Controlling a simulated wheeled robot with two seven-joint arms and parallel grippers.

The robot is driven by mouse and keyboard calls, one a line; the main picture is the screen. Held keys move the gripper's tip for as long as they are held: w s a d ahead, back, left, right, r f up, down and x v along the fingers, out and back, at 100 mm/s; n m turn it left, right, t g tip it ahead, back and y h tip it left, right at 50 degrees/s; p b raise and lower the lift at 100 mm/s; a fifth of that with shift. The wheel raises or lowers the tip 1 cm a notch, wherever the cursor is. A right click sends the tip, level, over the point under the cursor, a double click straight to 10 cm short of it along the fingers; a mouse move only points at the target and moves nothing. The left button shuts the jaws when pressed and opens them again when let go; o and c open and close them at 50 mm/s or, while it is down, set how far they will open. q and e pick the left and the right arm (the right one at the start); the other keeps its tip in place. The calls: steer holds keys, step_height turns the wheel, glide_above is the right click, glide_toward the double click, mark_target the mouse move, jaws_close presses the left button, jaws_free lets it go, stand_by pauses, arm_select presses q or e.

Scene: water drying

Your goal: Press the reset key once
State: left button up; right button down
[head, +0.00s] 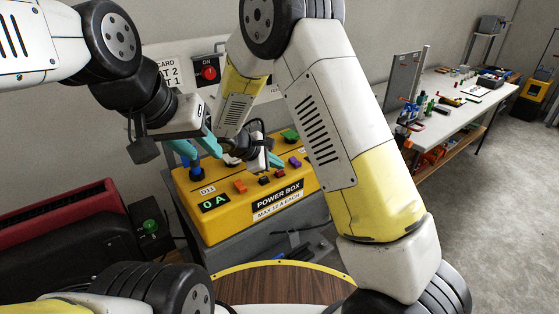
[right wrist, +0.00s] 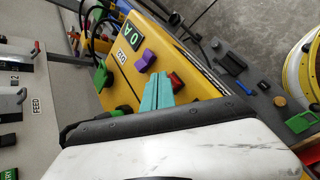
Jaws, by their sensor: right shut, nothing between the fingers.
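The yellow power box (head: 212,226) stands on a grey stand below my grippers, its display reading 0 A. Its top carries an orange key (head: 240,186), small dark red keys (head: 264,181), a purple key (head: 295,161) and a green key (head: 290,136). I cannot read which is the reset key. My right gripper (head: 274,160) is shut and empty over the box top. In the right wrist view its teal fingers (right wrist: 157,92) are together beside a red key (right wrist: 175,82); contact cannot be told. My left gripper (head: 196,148) is open and empty above the box's left end.
A wall panel with a red ON switch (head: 208,73) is behind the box. A red and black machine (head: 60,220) stands at left, with a green button (head: 150,226) beside it. A round wooden top (head: 280,284) is in front. A workbench (head: 450,115) with tools stands at right.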

mark_target(277, 173)
steer(key=shift+f, duration=0.4)
stand_by(0.4)
steer(key=shift+r, duration=0.8)
steer(key=shift+r, duration=2.55)
steer(key=s+d+r+m+g+y, duration=0.2)
steer(key=s+d+r+m, duration=0.3)
steer(key=d, duration=0.3)
steer(key=s+d+r+m+y, duration=0.2)
steer(key=s+r+m, duration=0.1)
steer(key=s, duration=0.4)
steer(key=s+d+r+m+t+y, duration=0.1)
steer(key=s+d+r+m+y, duration=0.1)
steer(key=s+r+m, duration=0.2)
steer(key=s+d+r+m+t+y, duration=0.1)
steer(key=s+d+r+m+y, duration=0.2)
steer(key=s, duration=0.7)
steer(key=shift+r+m, duration=0.6)
steer(key=shift+m, duration=0.3)
